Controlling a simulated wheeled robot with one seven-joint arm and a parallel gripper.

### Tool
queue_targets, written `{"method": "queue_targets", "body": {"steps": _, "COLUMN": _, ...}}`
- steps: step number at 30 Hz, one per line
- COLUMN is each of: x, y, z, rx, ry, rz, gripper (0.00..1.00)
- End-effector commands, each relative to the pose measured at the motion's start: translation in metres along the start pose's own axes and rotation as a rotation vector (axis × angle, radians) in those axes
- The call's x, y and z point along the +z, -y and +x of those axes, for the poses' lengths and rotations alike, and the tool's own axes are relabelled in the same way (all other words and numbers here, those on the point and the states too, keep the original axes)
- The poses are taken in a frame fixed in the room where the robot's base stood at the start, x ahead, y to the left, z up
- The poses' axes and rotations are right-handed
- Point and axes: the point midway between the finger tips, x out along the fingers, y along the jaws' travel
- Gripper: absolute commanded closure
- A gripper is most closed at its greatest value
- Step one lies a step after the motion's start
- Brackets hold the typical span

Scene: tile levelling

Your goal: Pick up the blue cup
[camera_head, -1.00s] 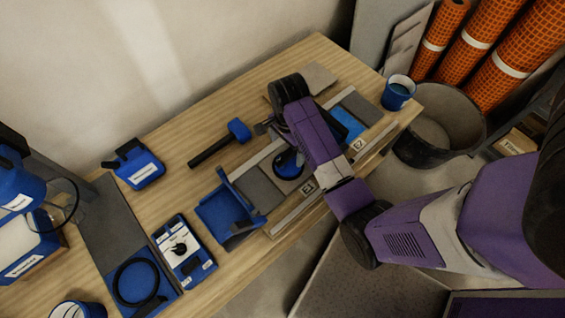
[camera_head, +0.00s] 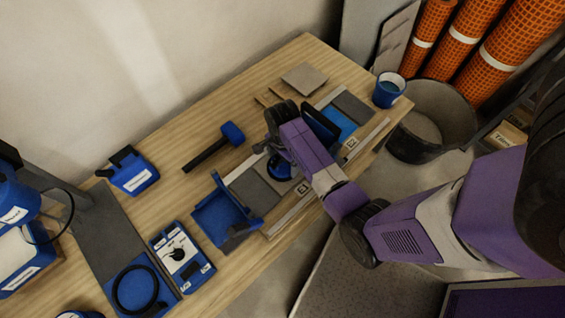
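A blue cup (camera_head: 388,92) stands upright at the far right corner of the wooden table, its open top showing. A second blue cup (camera_head: 80,314) is cut off by the bottom edge at the lower left. My gripper (camera_head: 268,149) is over the middle of the table, left of the far-right cup and well apart from it. My wrist and arm hide part of it, and its fingers are too small to tell whether they are open or shut.
Below my arm are grey tiles and a round blue tool (camera_head: 283,167); a black-handled blue tool (camera_head: 321,126) is beside it. A mallet (camera_head: 215,146) lies to the left. A black bucket (camera_head: 430,125) stands beyond the table's right end.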

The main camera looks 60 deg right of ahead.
Motion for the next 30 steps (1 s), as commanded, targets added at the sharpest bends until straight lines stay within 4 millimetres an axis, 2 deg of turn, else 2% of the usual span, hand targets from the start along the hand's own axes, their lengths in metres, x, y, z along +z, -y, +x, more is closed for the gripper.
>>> {"method": "queue_targets", "body": {"steps": 1, "x": 0.0, "y": 0.0, "z": 0.0, "rx": 0.0, "ry": 0.0, "rz": 0.0, "gripper": 0.24}}
{"method": "queue_targets", "body": {"steps": 9, "x": 0.0, "y": 0.001, "z": -0.001, "rx": -0.001, "ry": 0.0, "rz": 0.0, "gripper": 0.74}}
{"method": "queue_targets", "body": {"steps": 17, "x": 0.0, "y": 0.001, "z": -0.003, "rx": -0.002, "ry": 0.0, "rz": 0.0, "gripper": 0.74}}
{"method": "queue_targets", "body": {"steps": 22, "x": 0.0, "y": 0.002, "z": -0.015, "rx": -0.004, "ry": -0.001, "rz": 0.0, "gripper": 0.74}}
{"method": "queue_targets", "body": {"steps": 26, "x": 0.0, "y": 0.002, "z": -0.037, "rx": -0.005, "ry": -0.001, "rz": 0.0, "gripper": 0.74}}
{"method": "queue_targets", "body": {"steps": 30, "x": -0.001, "y": 0.003, "z": -0.076, "rx": -0.009, "ry": -0.001, "rz": 0.001, "gripper": 0.74}}
